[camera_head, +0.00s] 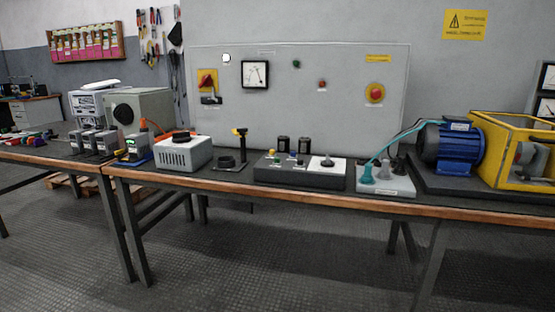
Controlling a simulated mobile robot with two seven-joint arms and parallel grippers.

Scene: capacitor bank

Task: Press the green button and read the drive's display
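A small dark green button (296,63) sits on the upright grey panel (230,110) behind the workbench, right of a square white-faced meter (255,74). A small grey unit with a lit green display (131,142) stands on the bench at the left, on a blue base; it looks like the drive. The display is too small to read. Neither of my grippers is in view, and nothing touches the button or the unit.
On the bench stand a white box (183,155), a black terminal box (300,172) and a blue motor (452,146). The floor in front is clear.

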